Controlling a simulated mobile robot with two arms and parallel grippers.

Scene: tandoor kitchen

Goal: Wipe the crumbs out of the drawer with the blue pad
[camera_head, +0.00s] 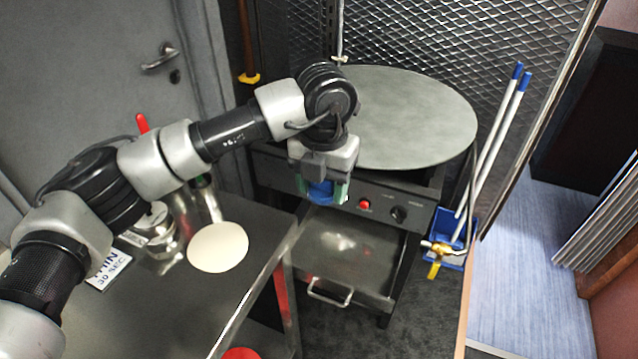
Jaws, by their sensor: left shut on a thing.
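The drawer (387,300) is pulled open below the round griddle. It is a shallow metal tray with a bar handle at its front. My left gripper (322,190) comes in from the left and is shut on the blue pad (320,194). It holds the pad above the back of the drawer, in front of the griddle's control panel; the fingers hide much of the pad. I cannot make out crumbs on the drawer floor from here. My right gripper is out of view.
The griddle plate (410,115) stands above the drawer, with a red button (364,205) and a black knob (399,214) on its panel. A steel counter (190,290) at the left bears a pale flatbread disc (218,247) and metal vessels. A blue bucket (452,240) with white-handled tools stands at the right.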

